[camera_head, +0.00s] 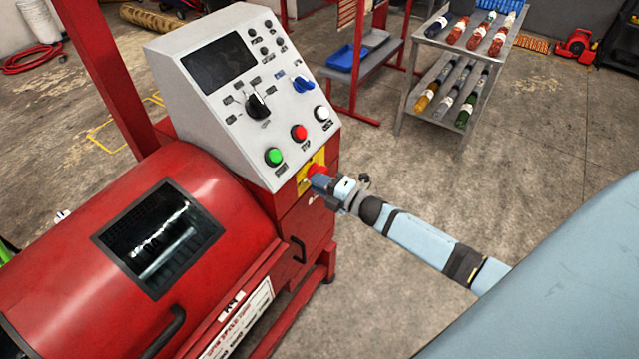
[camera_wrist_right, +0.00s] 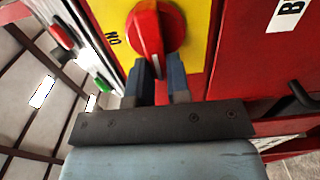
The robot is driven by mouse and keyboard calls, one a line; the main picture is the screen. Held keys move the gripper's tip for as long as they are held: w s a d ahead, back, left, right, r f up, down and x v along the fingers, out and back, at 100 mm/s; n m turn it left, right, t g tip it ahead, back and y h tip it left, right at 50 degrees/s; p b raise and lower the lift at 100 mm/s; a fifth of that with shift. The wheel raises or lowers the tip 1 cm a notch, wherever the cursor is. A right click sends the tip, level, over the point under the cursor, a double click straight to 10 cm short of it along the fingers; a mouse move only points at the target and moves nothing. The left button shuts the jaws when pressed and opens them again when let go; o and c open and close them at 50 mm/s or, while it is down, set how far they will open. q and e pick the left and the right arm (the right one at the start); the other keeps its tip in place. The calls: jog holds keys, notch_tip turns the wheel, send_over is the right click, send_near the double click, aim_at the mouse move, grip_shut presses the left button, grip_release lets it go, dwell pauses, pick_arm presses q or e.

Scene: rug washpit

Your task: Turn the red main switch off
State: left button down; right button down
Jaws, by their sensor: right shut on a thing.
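The red main switch (camera_head: 316,169) is a round rotary knob on a yellow plate (camera_head: 303,182), on the red cabinet below the grey control panel. In the right wrist view the red knob (camera_wrist_right: 156,40) fills the top middle, with "ON" printed to the left on the yellow plate (camera_wrist_right: 113,20). My right gripper (camera_head: 321,178) is at the knob. In the right wrist view its two dark fingers (camera_wrist_right: 160,72) are shut on the raised grip of the knob. The gripper hides part of the knob in the head view. My left gripper is not in view.
The grey control panel (camera_head: 215,110) has a green button (camera_head: 273,156), a red button (camera_head: 299,132) and a white button (camera_head: 321,113). The red drum machine (camera_head: 80,290) lies at the left. A bottle trolley (camera_head: 405,75) stands behind. Floor right of my arm is clear.

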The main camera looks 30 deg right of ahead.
jog(key=c, duration=1.1)
grip_release()
jog(key=b+v, duration=0.1)
jog(key=v, duration=1.3)
jog(key=shift+w, duration=0.1)
jog(key=s+a+r+m+g+h+p, duration=0.1)
jog(key=s+a+m+g+p, duration=0.1)
jog(key=a+m, duration=0.4)
jog(key=s+a+r+m+g+h+p, duration=0.1)
jog(key=s+a+m+p, duration=0.4)
jog(key=s+a+m, duration=0.1)
jog(key=s+a+r+m+g+h+p, duration=0.1)
jog(key=s+a+m+g+p, duration=0.1)
jog(key=s+a+m+p, duration=0.2)
jog(key=shift+s+a+r+m+g+h, duration=0.1)
jog(key=shift+s+a+m+g+h, duration=0.1)
jog(key=shift+a+m, duration=0.8)
jog(key=shift+s+a+m+g+h, duration=0.1)
jog(key=shift+s+a+m, duration=0.05)
jog(key=shift+a+m, duration=0.8)
